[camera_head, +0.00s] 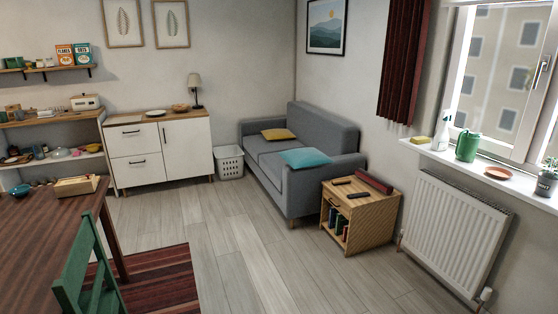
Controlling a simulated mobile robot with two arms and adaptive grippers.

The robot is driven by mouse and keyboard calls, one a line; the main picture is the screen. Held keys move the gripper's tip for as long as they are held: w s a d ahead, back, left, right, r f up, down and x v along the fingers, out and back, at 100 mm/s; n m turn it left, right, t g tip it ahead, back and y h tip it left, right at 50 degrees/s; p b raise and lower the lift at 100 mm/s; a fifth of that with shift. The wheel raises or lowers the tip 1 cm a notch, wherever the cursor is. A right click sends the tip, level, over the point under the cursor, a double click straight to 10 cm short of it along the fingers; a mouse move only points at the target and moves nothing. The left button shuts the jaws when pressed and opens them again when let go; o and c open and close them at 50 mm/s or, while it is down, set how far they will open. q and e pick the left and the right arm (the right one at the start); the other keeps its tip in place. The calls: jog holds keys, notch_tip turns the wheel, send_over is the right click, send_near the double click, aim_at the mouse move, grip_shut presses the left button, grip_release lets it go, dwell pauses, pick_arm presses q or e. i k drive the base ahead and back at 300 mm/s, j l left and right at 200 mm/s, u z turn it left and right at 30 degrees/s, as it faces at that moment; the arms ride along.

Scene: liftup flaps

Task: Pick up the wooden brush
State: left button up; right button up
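I cannot make out a wooden brush for certain in the head view. Neither of my grippers is in view.
A dark wooden table (40,222) and green chair (85,265) stand at the left. A white cabinet (185,146), laundry basket (230,164) and grey sofa (335,167) line the back. A radiator (455,230) is at the right. The middle floor is clear.

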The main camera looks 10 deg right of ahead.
aim_at(344, 180)
jog(key=i+l+z, duration=0.1)
jog(key=i+z, duration=0.35)
jog(key=i, duration=1.6)
